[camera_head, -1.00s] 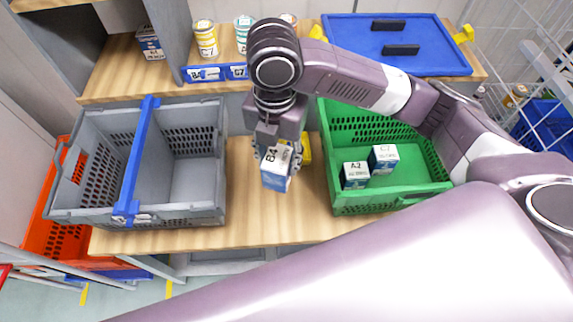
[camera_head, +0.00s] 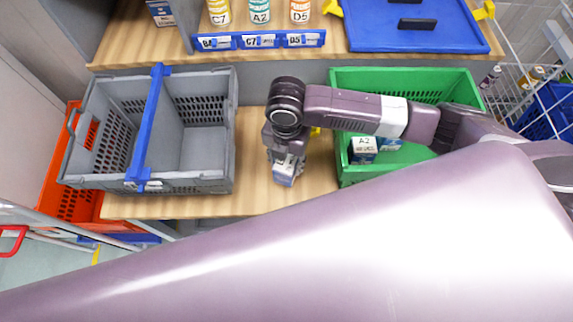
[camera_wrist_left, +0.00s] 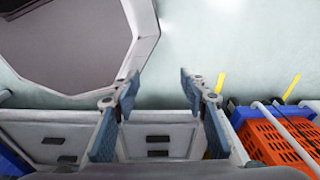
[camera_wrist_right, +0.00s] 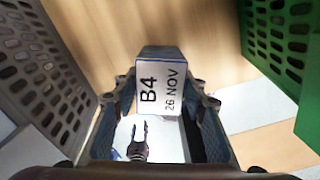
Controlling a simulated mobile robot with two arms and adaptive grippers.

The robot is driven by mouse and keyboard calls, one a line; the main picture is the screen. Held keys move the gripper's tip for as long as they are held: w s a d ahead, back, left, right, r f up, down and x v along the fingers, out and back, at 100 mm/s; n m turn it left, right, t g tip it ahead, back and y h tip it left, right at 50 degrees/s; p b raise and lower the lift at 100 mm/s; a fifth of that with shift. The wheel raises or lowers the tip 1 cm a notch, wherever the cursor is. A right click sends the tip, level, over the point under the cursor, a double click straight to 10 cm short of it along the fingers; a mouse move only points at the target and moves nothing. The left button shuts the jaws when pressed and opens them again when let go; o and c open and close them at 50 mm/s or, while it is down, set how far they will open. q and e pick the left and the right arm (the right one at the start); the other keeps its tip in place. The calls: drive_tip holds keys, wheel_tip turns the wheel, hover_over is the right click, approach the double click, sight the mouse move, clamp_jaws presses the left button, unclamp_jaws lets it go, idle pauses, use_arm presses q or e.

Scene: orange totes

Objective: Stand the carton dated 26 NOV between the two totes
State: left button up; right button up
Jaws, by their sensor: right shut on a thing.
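The white and blue carton (camera_wrist_right: 163,85) reads B4 and 26 NOV in the right wrist view. My right gripper (camera_wrist_right: 165,100) is shut on it, with a finger on each side. In the head view the carton (camera_head: 285,170) is upright below my right gripper (camera_head: 287,155), over the bare wood between the grey tote (camera_head: 215,180) on the left and the green tote (camera_head: 405,176) on the right. It is apart from both totes. I cannot tell whether its base touches the wood. My left gripper (camera_wrist_left: 160,88) is open and empty in the left wrist view.
Carton A2 (camera_head: 364,145) and another carton stand in the green tote. A blue divider (camera_head: 150,120) crosses the grey tote. A shelf behind holds several cans and a blue lid (camera_head: 430,35). An orange tote (camera_head: 70,190) is lower left. My arm link covers the foreground.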

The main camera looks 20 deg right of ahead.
wheel_tip(320, 180, down, 3)
drive_tip(key=shift+r, duration=0.2)
drive_tip(key=shift+f, duration=0.25)
use_arm(q)
drive_tip(key=shift+s, duration=0.8)
use_arm(e)
drive_tip(key=shift+f, duration=0.15)
drive_tip(key=o, duration=1.4)
wheel_tip(320, 180, up, 12)
drive_tip(key=shift+r+b, duration=0.15)
drive_tip(key=shift+b, duration=0.6)
use_arm(q)
drive_tip(key=shift+w+f, duration=0.2)
drive_tip(key=shift+f, duration=0.6)
